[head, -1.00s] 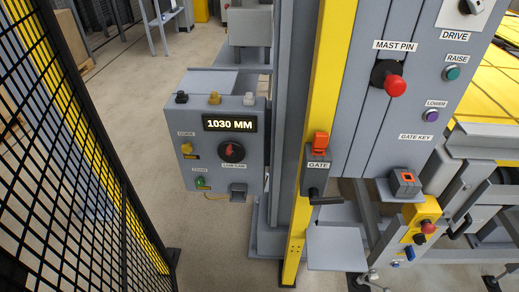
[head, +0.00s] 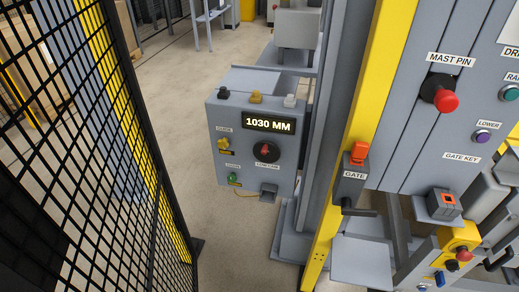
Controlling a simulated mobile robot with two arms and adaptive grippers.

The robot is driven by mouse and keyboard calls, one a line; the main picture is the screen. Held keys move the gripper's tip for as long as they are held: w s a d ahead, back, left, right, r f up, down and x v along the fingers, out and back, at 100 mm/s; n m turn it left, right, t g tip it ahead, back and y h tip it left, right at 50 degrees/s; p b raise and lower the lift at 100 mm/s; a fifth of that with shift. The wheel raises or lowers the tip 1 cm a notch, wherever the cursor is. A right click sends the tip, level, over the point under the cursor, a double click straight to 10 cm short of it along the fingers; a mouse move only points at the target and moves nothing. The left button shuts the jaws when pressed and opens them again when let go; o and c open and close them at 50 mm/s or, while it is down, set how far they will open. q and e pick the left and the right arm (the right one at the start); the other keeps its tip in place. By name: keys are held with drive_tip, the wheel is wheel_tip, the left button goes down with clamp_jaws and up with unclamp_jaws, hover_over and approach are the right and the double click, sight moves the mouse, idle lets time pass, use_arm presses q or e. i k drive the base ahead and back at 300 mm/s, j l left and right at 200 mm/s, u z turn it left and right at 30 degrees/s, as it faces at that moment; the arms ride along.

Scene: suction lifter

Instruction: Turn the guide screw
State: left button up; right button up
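A grey control box (head: 252,150) stands left of the mast, with a display (head: 269,123) reading 1030 MM. On its front left is a yellow knob (head: 223,144) under a small label (head: 224,129) that seems to read GUIDE; it may be the guide screw. Its turn position is too small to tell. A green knob (head: 233,177) sits below it. A black dial with a red pointer (head: 265,151) is to the right. Neither of my grippers is in view.
A black mesh fence (head: 110,150) with a yellow post runs along the left. The yellow mast edge (head: 362,120), the GATE box (head: 350,186) with its crank and a grey shelf (head: 362,262) stand right of the box. The floor between fence and box is clear.

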sight(223, 144)
drive_tip(key=i+l+z, duration=0.15)
drive_tip(key=l, duration=0.25)
drive_tip(key=i+z, duration=0.1)
drive_tip(key=i, duration=0.65)
